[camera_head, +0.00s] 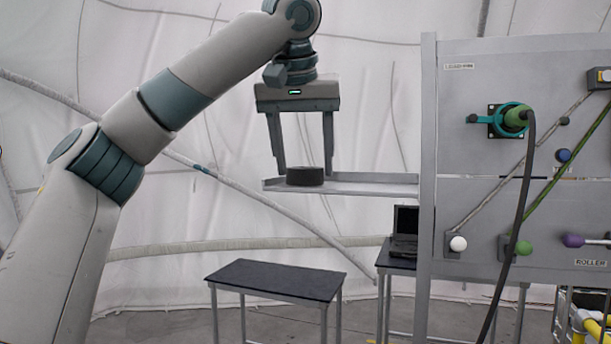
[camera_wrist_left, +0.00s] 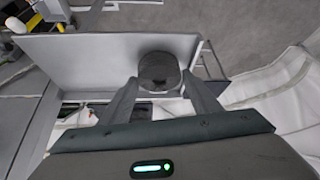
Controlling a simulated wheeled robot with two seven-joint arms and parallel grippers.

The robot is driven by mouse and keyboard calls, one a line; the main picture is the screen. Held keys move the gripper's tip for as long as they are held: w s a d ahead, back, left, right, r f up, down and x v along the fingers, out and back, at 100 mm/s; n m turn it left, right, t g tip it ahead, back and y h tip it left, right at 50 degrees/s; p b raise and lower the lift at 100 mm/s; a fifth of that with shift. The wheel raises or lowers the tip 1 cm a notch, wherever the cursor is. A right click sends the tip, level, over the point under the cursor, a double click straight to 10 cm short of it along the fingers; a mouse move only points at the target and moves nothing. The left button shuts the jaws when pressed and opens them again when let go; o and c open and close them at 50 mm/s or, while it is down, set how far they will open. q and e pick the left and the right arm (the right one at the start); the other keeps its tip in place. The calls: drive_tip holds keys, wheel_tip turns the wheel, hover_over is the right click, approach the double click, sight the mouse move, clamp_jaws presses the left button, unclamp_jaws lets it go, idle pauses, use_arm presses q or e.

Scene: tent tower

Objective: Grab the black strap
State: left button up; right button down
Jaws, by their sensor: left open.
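The black strap (camera_head: 305,176) is a short, dark, round roll. It sits near the left end of a grey shelf (camera_head: 370,184) that sticks out from the side of the panel. My left gripper (camera_head: 301,169) points down with its fingers open, one on each side of the strap in the head view. In the left wrist view the strap (camera_wrist_left: 159,71) shows just beyond and between the two fingertips (camera_wrist_left: 161,82). I cannot tell whether the fingers touch it. My right gripper is not in view.
A grey panel (camera_head: 500,85) with knobs, ropes and a green plug (camera_head: 515,117) on a black cable stands at the right. A black-topped table (camera_head: 275,279) stands below, and a laptop (camera_head: 404,235) sits on another table. White tent walls surround the place.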

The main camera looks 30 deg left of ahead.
use_arm(q)
drive_tip(key=c, duration=0.7)
drive_tip(key=shift+c, duration=0.3)
drive_tip(key=shift+r, duration=0.15)
drive_tip(key=shift+r, duration=0.4)
wheel_tip(320, 180, up, 3)
drive_tip(key=shift+f+b, duration=0.1)
drive_tip(key=shift+b, duration=0.5)
drive_tip(key=w+d+r, duration=0.5)
drive_tip(key=d+r, duration=0.2)
drive_tip(key=d, duration=0.3)
drive_tip(key=shift+w+d+p, duration=0.15)
drive_tip(key=shift+w+p, duration=0.15)
drive_tip(key=shift+w, duration=0.05)
drive_tip(key=shift+s, duration=0.1)
